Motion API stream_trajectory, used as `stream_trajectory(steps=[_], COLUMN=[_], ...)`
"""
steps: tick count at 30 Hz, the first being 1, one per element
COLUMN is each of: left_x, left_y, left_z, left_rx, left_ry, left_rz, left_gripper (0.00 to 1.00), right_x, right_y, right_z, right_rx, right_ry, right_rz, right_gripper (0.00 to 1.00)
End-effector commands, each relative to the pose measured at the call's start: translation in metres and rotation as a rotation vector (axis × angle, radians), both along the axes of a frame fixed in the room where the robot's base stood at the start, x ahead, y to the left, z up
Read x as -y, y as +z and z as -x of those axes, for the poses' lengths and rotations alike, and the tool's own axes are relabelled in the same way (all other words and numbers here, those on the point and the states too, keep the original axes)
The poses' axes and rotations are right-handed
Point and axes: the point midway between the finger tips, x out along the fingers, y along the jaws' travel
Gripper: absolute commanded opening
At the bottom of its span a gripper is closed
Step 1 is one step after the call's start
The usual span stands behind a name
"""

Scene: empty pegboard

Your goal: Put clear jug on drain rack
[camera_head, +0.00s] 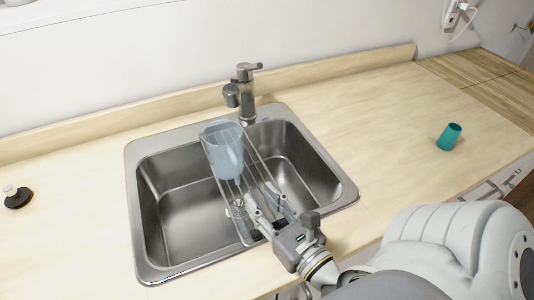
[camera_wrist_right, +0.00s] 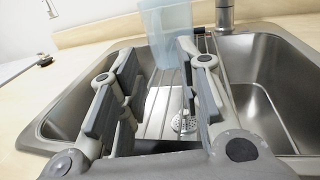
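The clear jug (camera_head: 222,150) is pale blue and see-through. It stands on the far part of the drain rack (camera_head: 262,188), which lies across the middle of the sink. In the right wrist view the jug (camera_wrist_right: 167,30) is beyond my fingertips, with the rack (camera_wrist_right: 160,112) bars running toward it. My right gripper (camera_head: 268,205) is over the near part of the rack, apart from the jug. Its two fingers (camera_wrist_right: 155,70) are spread with nothing between them. My left gripper is not in view.
The steel sink (camera_head: 177,262) has a basin on each side of the rack and a faucet (camera_head: 246,92) behind it. A teal cup (camera_head: 449,137) is on the counter at right. A dark stopper-like object (camera_head: 16,197) is at far left. The counter right of the sink is mostly clear.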

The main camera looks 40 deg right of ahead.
Motion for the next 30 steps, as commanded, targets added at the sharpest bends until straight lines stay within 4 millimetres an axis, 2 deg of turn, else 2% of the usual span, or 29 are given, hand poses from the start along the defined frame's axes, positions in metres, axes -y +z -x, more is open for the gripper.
stream_trajectory(steps=[6, 14, 17, 24, 30], left_x=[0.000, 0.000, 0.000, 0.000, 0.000], left_y=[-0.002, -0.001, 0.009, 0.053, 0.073], left_z=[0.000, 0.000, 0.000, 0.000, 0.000], left_rx=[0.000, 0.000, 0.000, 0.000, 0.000], left_ry=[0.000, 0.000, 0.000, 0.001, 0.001], left_rz=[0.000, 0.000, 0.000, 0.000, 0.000], left_gripper=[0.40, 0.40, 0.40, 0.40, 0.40], right_x=[-0.001, -0.001, -0.001, -0.001, -0.001], right_y=[0.000, 0.001, 0.012, 0.056, 0.076], right_z=[0.009, 0.010, 0.010, 0.010, 0.010], right_rx=[-0.003, -0.002, -0.002, -0.002, -0.002], right_ry=[0.002, 0.002, 0.002, 0.002, 0.002], right_rz=[0.001, 0.001, 0.001, 0.001, 0.001], right_gripper=[0.32, 0.32, 0.32, 0.32, 0.32])
